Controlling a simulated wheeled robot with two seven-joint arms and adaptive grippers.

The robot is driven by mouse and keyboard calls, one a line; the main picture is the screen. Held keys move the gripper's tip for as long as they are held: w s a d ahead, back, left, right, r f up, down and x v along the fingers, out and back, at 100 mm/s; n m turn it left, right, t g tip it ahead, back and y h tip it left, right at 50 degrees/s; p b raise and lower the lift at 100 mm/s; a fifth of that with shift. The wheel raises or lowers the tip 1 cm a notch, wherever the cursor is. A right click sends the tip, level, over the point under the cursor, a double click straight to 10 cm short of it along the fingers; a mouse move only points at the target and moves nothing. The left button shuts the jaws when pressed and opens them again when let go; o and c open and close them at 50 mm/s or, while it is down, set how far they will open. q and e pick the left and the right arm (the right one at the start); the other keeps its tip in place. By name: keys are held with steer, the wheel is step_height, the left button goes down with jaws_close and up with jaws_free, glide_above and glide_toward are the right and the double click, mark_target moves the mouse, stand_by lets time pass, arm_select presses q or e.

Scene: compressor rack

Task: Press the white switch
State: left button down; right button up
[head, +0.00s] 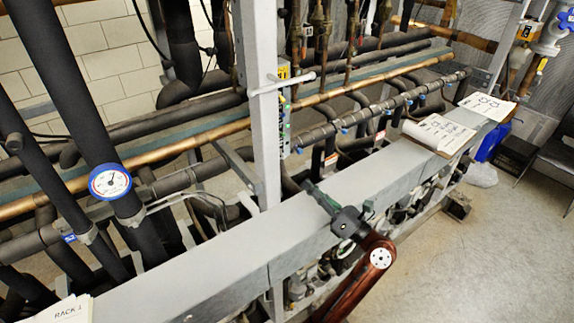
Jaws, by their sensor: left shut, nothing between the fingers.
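I cannot clearly pick out a white switch. A narrow panel (284,115) with a yellow label and small coloured spots shows along the right side of the grey upright post (258,120); its face is turned mostly away. A pale bar (284,84) sticks out across the post at the label's height. My left gripper (316,191) shows above the grey beam, with its fingers pointing up and left toward the post's base. It is shut and empty, and appears apart from the panel. My right gripper is not in view.
The long grey beam (215,262) crosses diagonally. Dark insulated pipes and copper pipes (215,137) run behind it. Papers (438,133) lie on the beam's far end. Open floor (480,250) is at the lower right.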

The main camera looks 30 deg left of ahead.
mark_target(283, 155)
arm_select(q)
steer(key=shift+a+r, duration=0.2)
steer(key=shift+a, duration=0.15)
steer(key=p+x, duration=0.2)
steer(key=x, duration=0.7)
steer(key=shift+a+p, duration=0.2)
steer(key=shift+p, duration=0.2)
steer(key=shift+w, duration=0.1)
